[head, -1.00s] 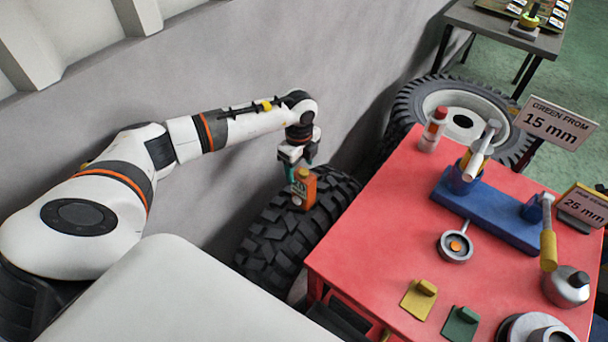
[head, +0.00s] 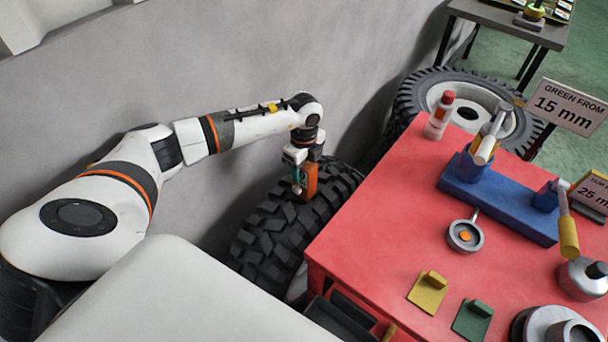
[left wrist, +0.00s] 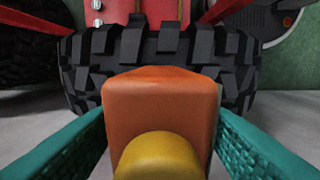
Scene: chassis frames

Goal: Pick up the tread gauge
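The tread gauge is an orange block (head: 310,182) with a yellow knob. It stands at the top of the near dark tyre (head: 262,238). My left gripper (head: 305,172) points down at it with its teal fingers on either side. In the left wrist view the orange gauge (left wrist: 160,98) fills the middle, its yellow knob (left wrist: 160,157) towards the camera. Both fingers meet the sides of the block with no clear gap, so the gripper looks shut on it. The gauge's lower end is hard to make out. My right gripper is not in view.
A red table (head: 385,245) stands right of the tyre with a blue stand (head: 500,205), a red-capped bottle (head: 439,116), a round gauge (head: 465,236) and yellow and green blocks. Another wheel (head: 410,100) lies behind it. The grey wall (head: 230,70) rises close behind my arm.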

